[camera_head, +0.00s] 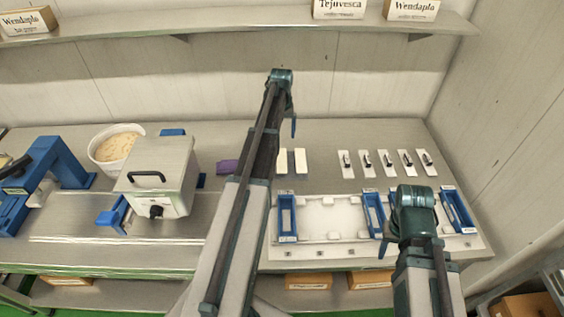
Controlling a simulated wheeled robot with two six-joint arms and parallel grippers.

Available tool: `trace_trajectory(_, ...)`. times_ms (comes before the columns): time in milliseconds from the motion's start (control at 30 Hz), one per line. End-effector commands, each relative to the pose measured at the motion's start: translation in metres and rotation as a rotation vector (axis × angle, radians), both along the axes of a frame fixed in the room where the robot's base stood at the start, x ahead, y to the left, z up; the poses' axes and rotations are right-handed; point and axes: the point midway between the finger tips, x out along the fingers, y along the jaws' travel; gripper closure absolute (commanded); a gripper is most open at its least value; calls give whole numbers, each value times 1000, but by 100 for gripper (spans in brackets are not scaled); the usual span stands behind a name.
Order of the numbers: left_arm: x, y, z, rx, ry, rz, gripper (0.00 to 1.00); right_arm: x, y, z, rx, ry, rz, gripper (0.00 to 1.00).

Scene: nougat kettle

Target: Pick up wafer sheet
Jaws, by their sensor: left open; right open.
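A cooker box with a black handle (160,175), a white tub of tan contents (116,146) and a blue device (60,160) stand left. A purple piece (228,167) lies beside my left arm. Several small plates with dark handles (386,160) line the back right. A shelf (230,20) overhangs.

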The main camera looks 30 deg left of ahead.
Motion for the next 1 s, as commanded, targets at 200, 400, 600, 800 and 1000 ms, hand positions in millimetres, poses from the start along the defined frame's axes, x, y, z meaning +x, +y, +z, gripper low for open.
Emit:
trace_trajectory(200,0,0,-33,0,0,-1,11,0,0,-33,-1,0,6,50)
trace_trajectory(400,1,0,-62,0,0,-1,11,0,0,-62,-2,0,7,50)
trace_trajectory(600,1,0,-80,0,0,-1,11,0,0,-80,-2,0,6,50)
trace_trajectory(800,1,0,-80,0,0,-1,11,0,0,-80,-2,0,6,50)
trace_trajectory(1000,2,1,-92,0,0,-1,11,0,0,-92,-2,0,5,50)
